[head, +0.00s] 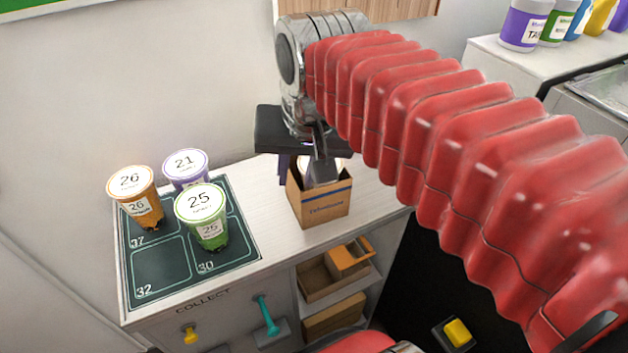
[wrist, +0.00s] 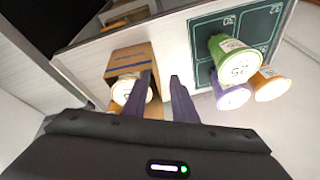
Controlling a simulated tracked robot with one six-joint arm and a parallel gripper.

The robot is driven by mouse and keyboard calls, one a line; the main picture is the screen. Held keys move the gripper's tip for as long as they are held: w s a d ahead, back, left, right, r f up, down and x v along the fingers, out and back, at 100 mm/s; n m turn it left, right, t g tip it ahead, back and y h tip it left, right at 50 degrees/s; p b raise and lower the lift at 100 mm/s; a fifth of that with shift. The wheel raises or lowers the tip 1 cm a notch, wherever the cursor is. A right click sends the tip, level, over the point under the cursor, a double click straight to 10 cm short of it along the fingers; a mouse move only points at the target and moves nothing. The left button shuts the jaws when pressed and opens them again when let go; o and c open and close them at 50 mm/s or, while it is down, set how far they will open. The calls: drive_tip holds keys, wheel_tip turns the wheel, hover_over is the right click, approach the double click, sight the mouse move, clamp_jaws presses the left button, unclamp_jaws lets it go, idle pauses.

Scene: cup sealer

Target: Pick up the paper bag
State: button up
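The paper bag (head: 320,206) is an open-topped brown bag with a blue stripe, upright on the white counter. A white-lidded cup shows inside it in the wrist view (wrist: 131,89). My gripper (head: 300,170) points down at the bag's top, with one finger over the opening and the other beside the left wall. In the wrist view the fingers (wrist: 161,78) are apart, with the bag (wrist: 128,61) under the left finger and the right finger outside it. The gripper is open; whether a finger touches the bag is unclear.
A dark tray (head: 160,272) on the left holds an orange cup (head: 143,206), a purple cup (head: 187,168) and a green cup (head: 208,228). Shelves below hold a brown box (head: 349,258). Several coloured jars (head: 525,24) stand at the upper right.

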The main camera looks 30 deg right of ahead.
drive_tip(key=w+d+r+m+g, duration=0.4)
drive_tip(key=w+d+r+m, duration=0.4)
drive_tip(key=w+r+m, duration=0.3)
drive_tip(key=w+m, duration=0.2)
drive_tip(key=m, duration=0.1)
drive_tip(key=shift+w, duration=0.25)
drive_tip(key=shift+r, duration=0.1)
wheel_tip(320, 180, down, 9)
drive_tip(key=shift+r, duration=0.2)
drive_tip(key=shift+s+d+f, duration=0.1)
drive_tip(key=shift+s+f, duration=0.05)
drive_tip(key=shift+f, duration=2.45)
drive_tip(key=shift+c, duration=0.6)
clamp_jaws()
